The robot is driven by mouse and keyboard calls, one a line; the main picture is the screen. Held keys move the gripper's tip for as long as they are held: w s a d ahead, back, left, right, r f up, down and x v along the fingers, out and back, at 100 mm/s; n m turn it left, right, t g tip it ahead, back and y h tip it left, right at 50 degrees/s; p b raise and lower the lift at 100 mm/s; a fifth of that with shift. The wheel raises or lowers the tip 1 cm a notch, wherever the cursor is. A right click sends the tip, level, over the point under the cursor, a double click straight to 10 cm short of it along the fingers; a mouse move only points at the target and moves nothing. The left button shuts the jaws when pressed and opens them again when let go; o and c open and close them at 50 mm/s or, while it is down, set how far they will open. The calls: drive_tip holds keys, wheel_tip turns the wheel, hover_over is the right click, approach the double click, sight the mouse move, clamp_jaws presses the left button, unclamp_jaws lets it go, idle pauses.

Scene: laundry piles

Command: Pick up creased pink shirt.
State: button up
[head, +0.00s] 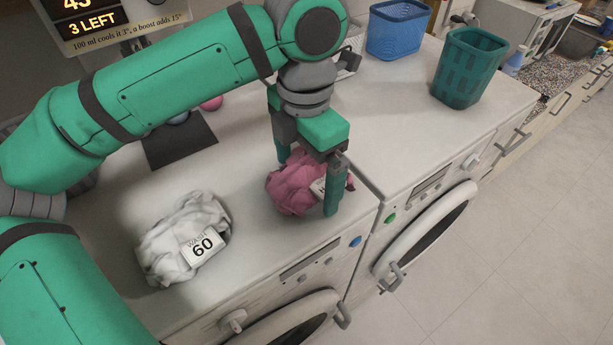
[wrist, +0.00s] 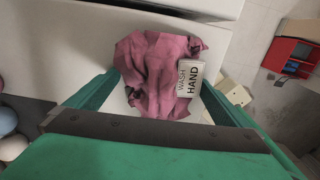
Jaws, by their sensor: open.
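The creased pink shirt (head: 292,184) lies crumpled on top of the left washing machine, near its front right corner. In the wrist view the shirt (wrist: 155,70) carries a white label reading "WASH HAND" (wrist: 190,90). My gripper (head: 309,188) points down over the shirt with its fingers apart. In the wrist view one finger is to the left of the shirt and the other to the right, with the shirt's lower part between them. I cannot tell whether either finger touches the cloth.
A white crumpled garment (head: 178,236) labelled "WASH 60" lies to the left on the same machine. A dark mat (head: 180,142) lies behind. A blue basket (head: 396,30) and a green basket (head: 468,68) stand at the back right. The right machine's front top is clear.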

drive_tip(key=c, duration=1)
drive_tip(key=shift+c, duration=0.2)
drive_tip(key=shift+w+d+r, duration=0.1)
